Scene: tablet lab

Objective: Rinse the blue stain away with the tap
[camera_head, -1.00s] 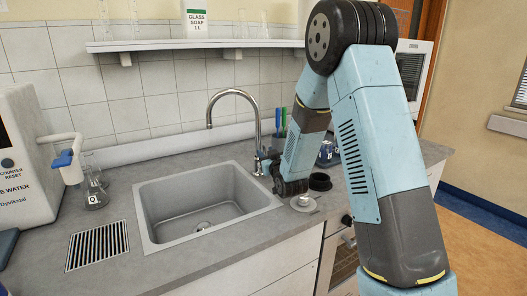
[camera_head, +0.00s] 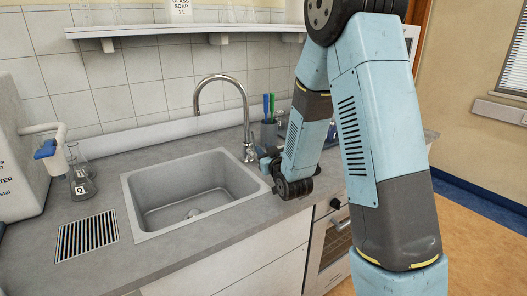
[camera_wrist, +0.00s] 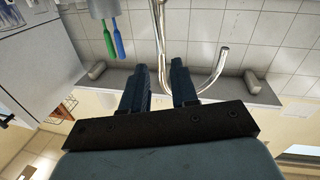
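The steel tap (camera_head: 246,112) stands upright behind the right part of the grey sink (camera_head: 150,222), its curved spout over the basin. My gripper (camera_head: 266,162) is low at the tap's base, partly hidden by my wrist. In the wrist view, my gripper (camera_wrist: 160,68) is open, with two dark fingers apart. The tap (camera_wrist: 158,35) appears upside down there, its column in line with the gap between the fingers. I cannot tell whether they touch it. No water stream shows. I see no blue stain in the visible part of the basin.
A holder with blue and green brushes (camera_head: 269,105) stands just behind the tap. Glass flasks (camera_head: 80,180) and a white water unit (camera_head: 22,150) are at the left, near a drain grate (camera_head: 87,237). A shelf (camera_head: 160,30) runs above. The counter's front left is clear.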

